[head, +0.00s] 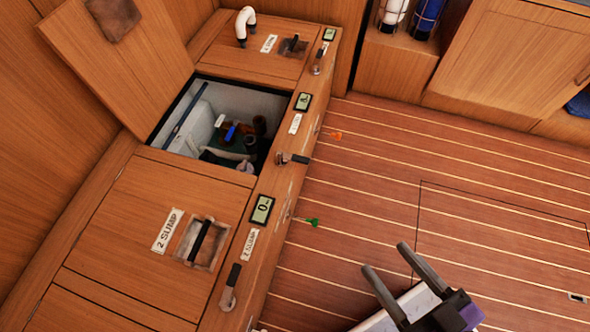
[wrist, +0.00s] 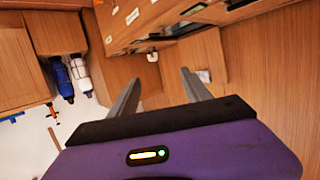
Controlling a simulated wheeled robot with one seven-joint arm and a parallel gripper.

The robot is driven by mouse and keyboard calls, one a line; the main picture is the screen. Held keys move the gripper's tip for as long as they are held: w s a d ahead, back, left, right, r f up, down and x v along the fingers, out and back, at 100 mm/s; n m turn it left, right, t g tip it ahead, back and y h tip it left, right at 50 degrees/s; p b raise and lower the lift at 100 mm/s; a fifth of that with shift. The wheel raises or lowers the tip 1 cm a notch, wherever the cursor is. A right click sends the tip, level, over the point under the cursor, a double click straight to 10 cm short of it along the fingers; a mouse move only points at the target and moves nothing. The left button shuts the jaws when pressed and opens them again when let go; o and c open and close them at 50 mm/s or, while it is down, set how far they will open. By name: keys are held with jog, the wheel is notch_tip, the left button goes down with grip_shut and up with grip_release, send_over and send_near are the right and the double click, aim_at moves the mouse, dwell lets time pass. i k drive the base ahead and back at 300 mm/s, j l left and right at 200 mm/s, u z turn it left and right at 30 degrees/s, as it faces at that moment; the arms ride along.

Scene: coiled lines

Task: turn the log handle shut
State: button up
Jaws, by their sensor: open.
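Three small lever handles with dark grips sit along the bench's front edge in the head view. The near one (head: 229,287) is beside a 2 SUMP label and lies roughly along the edge. The middle one (head: 292,158), by the open hatch, lies across the edge, its dark grip toward the floor side. The far one (head: 317,62) lies roughly along the edge. I cannot read a LOG label, so I cannot tell which is the log handle. My gripper (head: 386,258) is open and empty over the floor, right of the bench; its fingers also show in the wrist view (wrist: 160,76).
A raised hatch lid (head: 120,60) leans open left of a recess (head: 225,105) with pipes and hoses. A white bent pipe (head: 244,24) stands on the far bench top. Small green (head: 313,222) and orange (head: 336,135) tags stick out from the bench front. The floor is clear.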

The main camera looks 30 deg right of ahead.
aim_at(296, 157)
jog(key=l+z, duration=0.6)
jog(key=z, duration=0.15)
jog(key=i, duration=0.05)
